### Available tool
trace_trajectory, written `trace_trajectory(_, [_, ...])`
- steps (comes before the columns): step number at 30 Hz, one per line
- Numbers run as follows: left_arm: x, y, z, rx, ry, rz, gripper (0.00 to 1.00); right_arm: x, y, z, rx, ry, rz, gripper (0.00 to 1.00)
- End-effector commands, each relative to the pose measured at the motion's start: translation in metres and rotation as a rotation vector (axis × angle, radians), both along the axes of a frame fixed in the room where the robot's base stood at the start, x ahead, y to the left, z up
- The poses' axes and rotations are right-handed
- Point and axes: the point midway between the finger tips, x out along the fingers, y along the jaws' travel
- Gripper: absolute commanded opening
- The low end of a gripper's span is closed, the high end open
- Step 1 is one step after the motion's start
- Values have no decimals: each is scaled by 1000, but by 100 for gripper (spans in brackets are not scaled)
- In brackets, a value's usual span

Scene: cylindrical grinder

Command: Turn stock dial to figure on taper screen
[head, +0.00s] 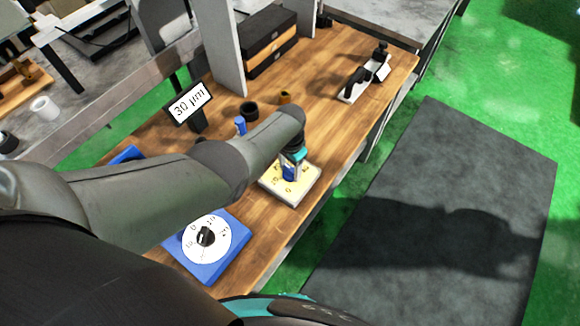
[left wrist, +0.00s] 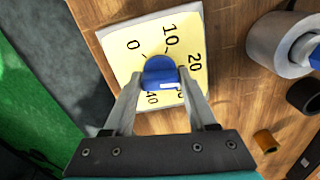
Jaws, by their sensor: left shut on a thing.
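The taper screen (head: 189,104) is a small tilted display on a dark stand and reads "30 µm". The stock dial is a cream plate (head: 301,192) with black figures, near the bench's front edge. It also shows in the left wrist view (left wrist: 118,45), with 0, 10, 20 and 40 legible; a figure between 20 and 40 is partly hidden. Its blue knob (left wrist: 158,70) has a white mark on the side nearest the camera. My left gripper (left wrist: 160,84) is shut on the knob, one finger on each side; it shows in the head view (head: 292,160). My right gripper is out of view.
A blue box with a white round dial (head: 205,238) and black knob sits nearer on the bench. A black ring (head: 249,110) and a brass bush (head: 284,97) stand behind the stock dial. A black-handled device (head: 355,86) lies at the far right.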

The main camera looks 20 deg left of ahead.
Motion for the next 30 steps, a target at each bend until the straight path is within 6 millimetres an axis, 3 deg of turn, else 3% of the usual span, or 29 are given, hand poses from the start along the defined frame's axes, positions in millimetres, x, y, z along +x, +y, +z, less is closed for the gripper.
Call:
trace_trajectory(18, [-2, 1, -1, 1, 5, -574, 2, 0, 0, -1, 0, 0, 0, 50])
trace_trajectory(30, [-2, 1, -2, 1, 5, -823, 2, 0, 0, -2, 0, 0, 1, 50])
